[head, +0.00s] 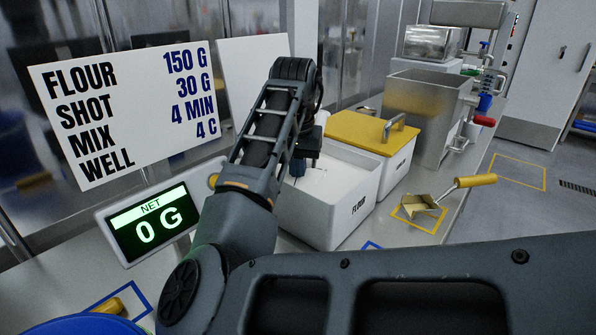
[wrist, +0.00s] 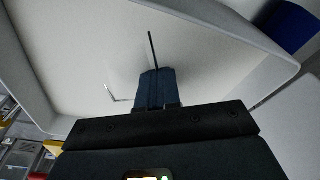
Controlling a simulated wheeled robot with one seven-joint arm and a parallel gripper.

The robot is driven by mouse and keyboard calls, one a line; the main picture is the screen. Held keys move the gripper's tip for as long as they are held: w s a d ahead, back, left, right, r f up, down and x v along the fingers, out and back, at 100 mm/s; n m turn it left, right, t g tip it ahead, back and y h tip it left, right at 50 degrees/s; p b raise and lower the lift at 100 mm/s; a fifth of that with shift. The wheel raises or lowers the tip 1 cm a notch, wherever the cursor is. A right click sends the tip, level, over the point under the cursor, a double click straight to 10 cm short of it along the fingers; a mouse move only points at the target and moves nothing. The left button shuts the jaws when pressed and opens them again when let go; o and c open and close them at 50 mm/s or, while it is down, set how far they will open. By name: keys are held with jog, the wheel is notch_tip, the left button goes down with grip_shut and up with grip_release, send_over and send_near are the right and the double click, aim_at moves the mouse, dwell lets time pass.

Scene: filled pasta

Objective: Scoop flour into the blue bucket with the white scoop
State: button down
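The white flour bin (head: 342,211), marked FLOUR, stands open on the bench with pale flour (head: 335,188) inside. My gripper (head: 297,169) points down into the bin, and my arm hides part of it. In the wrist view my gripper (wrist: 155,90) shows as a dark blue block over the flour, with a thin dark rod beyond it. A small bent edge shows in the flour beside it; I cannot tell if it is the white scoop. Whether the gripper holds anything is unclear. The blue bucket (head: 75,326) is partly visible at the lower left.
A scale display (head: 147,224) reads NET 0 G. A yellow-lidded bin (head: 365,131) and a steel machine (head: 425,105) stand behind the flour bin. A metal scoop with yellow handle (head: 475,181) lies on the right, in a yellow outline. A recipe sign (head: 135,110) stands left.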

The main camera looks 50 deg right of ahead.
notch_tip(320, 180, up, 8)
jog(key=p, duration=0.7)
jog(key=shift+r+p, duration=0.15)
jog(key=shift+p, duration=0.25)
jog(key=shift+r, duration=1.3)
